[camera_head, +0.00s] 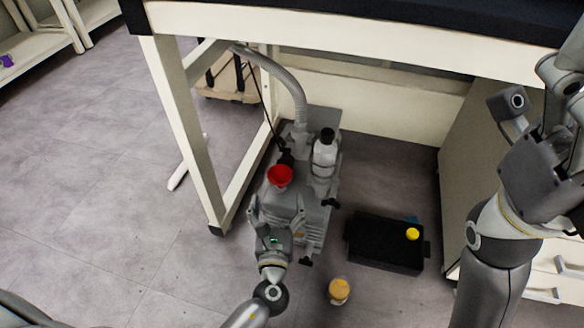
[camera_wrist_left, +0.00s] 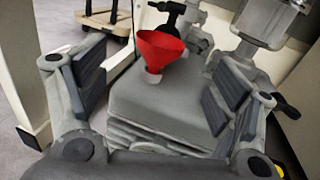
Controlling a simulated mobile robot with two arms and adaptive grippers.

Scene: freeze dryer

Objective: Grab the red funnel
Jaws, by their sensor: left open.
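The red funnel (camera_head: 280,176) stands upright, wide mouth up, on top of the grey pump (camera_head: 312,212) under the bench. In the left wrist view the red funnel (camera_wrist_left: 160,48) shows above the flat grey pump top, with a pale short neck under its cone. My left gripper (camera_head: 277,209) is open and empty, on the near side of the funnel and apart from it. In the left wrist view its two fingers (camera_wrist_left: 153,88) are spread wide, with the funnel beyond them and between their lines.
The white bench frame (camera_head: 185,110) stands left of the pump and passes overhead. A grey hose (camera_head: 290,82) rises behind the funnel, and a black-capped bottle (camera_head: 325,152) stands to its right. A black case (camera_head: 384,243) and a yellow-orange jar (camera_head: 339,291) are on the floor.

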